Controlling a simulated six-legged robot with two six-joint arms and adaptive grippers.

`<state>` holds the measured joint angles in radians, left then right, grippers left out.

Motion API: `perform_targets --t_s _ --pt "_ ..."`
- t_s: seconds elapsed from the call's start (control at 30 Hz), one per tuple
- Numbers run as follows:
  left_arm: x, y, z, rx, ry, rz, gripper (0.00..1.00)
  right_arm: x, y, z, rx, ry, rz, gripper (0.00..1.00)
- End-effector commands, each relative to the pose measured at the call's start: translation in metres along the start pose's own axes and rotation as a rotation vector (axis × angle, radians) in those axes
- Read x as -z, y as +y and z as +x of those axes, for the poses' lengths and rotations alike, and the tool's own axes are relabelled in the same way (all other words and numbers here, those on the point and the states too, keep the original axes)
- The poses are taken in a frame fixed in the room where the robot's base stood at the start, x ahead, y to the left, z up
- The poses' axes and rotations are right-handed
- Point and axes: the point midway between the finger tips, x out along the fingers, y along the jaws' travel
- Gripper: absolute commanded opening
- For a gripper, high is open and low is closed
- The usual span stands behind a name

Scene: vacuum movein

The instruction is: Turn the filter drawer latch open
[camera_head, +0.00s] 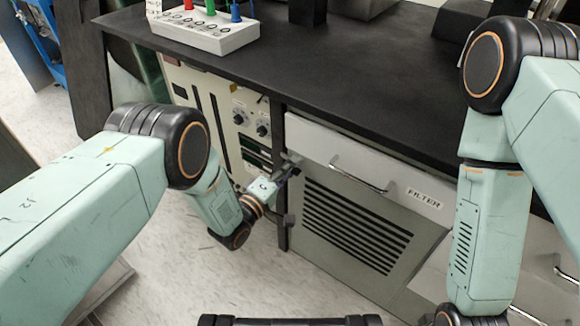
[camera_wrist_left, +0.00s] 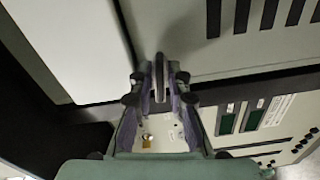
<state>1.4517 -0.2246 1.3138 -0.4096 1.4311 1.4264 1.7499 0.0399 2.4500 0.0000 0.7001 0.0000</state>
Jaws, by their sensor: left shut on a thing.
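The filter drawer (camera_head: 312,140) has a pale front under the black bench top, with a bar handle (camera_head: 360,178) and a FILTER label (camera_head: 425,198). It looks closed. My left gripper (camera_head: 290,166) is at the lower left corner of the drawer front, beside the dark upright. In the left wrist view, my left gripper (camera_wrist_left: 160,88) is shut on a thin dark upright piece, which looks like the latch (camera_wrist_left: 159,68). The fingers hide much of the latch, and its exact angle is hard to tell. My right arm hangs at the right; its gripper is out of view.
A vented grey panel (camera_head: 350,228) lies below the drawer. A cream instrument panel (camera_head: 210,105) with knobs stands to the left. A white box (camera_head: 205,32) with coloured plugs sits on the black bench top (camera_head: 340,75). The floor (camera_head: 270,285) in front is clear.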

Motion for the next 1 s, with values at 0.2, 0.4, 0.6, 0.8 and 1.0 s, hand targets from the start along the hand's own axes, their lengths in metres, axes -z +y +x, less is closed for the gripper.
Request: perform_targets --t_s 0.2,0.4,0.6,0.8,1.0 --pt "0.0002 -0.0008 -0.0003 0.0 0.001 -0.113 0.0 0.0 0.0 -0.001 0.0 0.0 0.0 0.4" --pt "0.0002 -0.0012 -0.0003 0.0 0.001 -0.171 0.0 0.0 0.0 -0.0013 0.0 0.0 0.0 0.4" --pt "0.0001 -0.0014 -0.0003 0.001 0.001 -0.192 0.0 0.0 0.0 -0.0014 0.0 0.0 0.0 0.4" --pt "0.0001 -0.0014 -0.0003 0.001 0.001 -0.193 0.0 0.0 0.0 -0.0014 0.0 0.0 0.0 0.4" --pt "0.0001 -0.0014 -0.0003 0.001 0.001 -0.192 0.21 0.0 0.0 -0.0013 0.0 0.0 0.0 0.4"
